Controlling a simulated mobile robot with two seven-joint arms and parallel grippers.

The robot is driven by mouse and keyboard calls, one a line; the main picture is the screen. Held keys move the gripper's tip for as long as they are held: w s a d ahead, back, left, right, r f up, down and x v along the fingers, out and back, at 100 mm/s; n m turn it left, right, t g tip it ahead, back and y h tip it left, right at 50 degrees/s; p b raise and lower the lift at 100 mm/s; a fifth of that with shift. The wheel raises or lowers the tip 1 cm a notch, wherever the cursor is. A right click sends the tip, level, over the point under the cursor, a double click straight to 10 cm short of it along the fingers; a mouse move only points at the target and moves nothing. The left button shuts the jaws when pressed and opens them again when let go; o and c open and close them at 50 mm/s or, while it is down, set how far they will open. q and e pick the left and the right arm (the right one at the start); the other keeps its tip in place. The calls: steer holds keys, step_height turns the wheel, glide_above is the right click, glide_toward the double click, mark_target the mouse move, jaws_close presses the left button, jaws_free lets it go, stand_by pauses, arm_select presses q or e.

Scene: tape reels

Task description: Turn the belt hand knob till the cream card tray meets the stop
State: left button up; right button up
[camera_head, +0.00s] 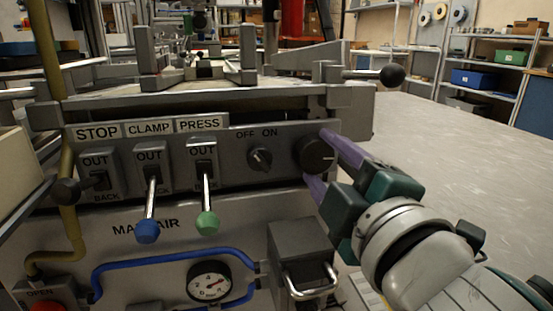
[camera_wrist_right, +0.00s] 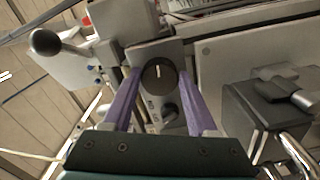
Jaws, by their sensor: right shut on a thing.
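The belt hand knob (camera_head: 314,155) is a dark round knob with a white mark, at the right end of the grey machine's front panel. It also shows in the right wrist view (camera_wrist_right: 158,77). My right gripper (camera_head: 319,159) is shut on it, with one purple finger above and one below in the head view. In the right wrist view the fingers (camera_wrist_right: 159,70) stand at either side of it. I cannot pick out the card tray or its stop for sure; a cream box side (camera_head: 14,170) shows at the left edge. My left gripper is not in view.
Left of the knob are an OFF/ON switch (camera_head: 260,159) and levers with blue (camera_head: 146,231) and green (camera_head: 208,223) balls. A ball-ended handle (camera_head: 392,76) juts out above. A grey box (camera_head: 302,255) with a metal handle is below. The grey surface (camera_head: 460,150) at right is clear.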

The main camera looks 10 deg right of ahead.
stand_by(0.3)
steer(key=o, duration=1.4)
steer(key=s, duration=1)
steer(key=shift+d, duration=0.2)
